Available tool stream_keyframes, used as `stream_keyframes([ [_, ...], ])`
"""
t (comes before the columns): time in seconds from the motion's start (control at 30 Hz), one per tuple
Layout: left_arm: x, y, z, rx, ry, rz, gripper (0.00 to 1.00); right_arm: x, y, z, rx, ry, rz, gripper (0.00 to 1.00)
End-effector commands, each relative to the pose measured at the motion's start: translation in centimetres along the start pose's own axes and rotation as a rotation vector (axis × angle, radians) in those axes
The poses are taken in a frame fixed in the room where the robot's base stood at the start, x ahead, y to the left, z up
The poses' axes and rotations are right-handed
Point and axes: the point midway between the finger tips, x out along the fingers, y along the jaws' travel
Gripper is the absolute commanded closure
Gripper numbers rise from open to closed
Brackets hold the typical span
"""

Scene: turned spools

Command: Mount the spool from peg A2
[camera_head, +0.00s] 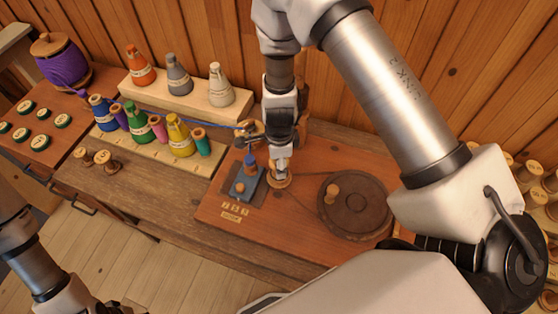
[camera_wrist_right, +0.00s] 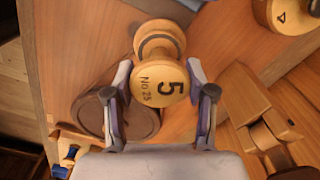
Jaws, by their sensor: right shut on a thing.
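My right gripper (camera_head: 283,166) is shut on a bare wooden spool (camera_wrist_right: 160,82) with "5" and "No 25" on its end face. In the wrist view the fingers (camera_wrist_right: 160,105) stand on either side of it. In the head view a round wooden piece (camera_head: 279,180) shows just under the fingertips, low over the reddish work board (camera_head: 300,210). Whether it touches the board or sits on a spindle cannot be told. The peg labels are too small to read, so peg A2 cannot be picked out. My left gripper (camera_head: 78,303) is cut off at the lower left.
A blue fixture (camera_head: 245,186) stands left of the right gripper, a dark round plate (camera_head: 356,212) with a wooden knob right of it. Coloured thread cones line a stepped rack (camera_head: 165,150) at the left. Small wooden spools (camera_head: 108,163) stand before it.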

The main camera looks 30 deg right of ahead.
Motion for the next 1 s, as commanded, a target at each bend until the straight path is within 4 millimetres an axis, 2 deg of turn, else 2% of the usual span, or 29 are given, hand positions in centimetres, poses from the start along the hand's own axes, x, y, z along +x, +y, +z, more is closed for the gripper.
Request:
stream_keyframes([
  [0.47, 0.9, 0.0, 0.0, 0.000, 0.000, 0.000, 0.46, 1.1, 0.0, 0.0, 0.000, 0.000, 0.000, 0.79],
  [0.5, 0.8, 0.0, 0.0, 0.000, 0.000, 0.000, 0.46, 1.0, 0.0, 0.0, 0.000, 0.000, 0.000, 0.34],
  [0.8, 0.7, 0.0, 0.0, 0.000, 0.000, 0.000, 0.46, 0.8, 0.0, 0.0, 0.000, 0.000, 0.000, 0.34],
  [1.0, -1.4, 0.0, 0.0, 0.000, 0.000, 0.000, 0.46, -1.1, 0.0, 0.0, -0.001, 0.000, 0.000, 0.34],
])
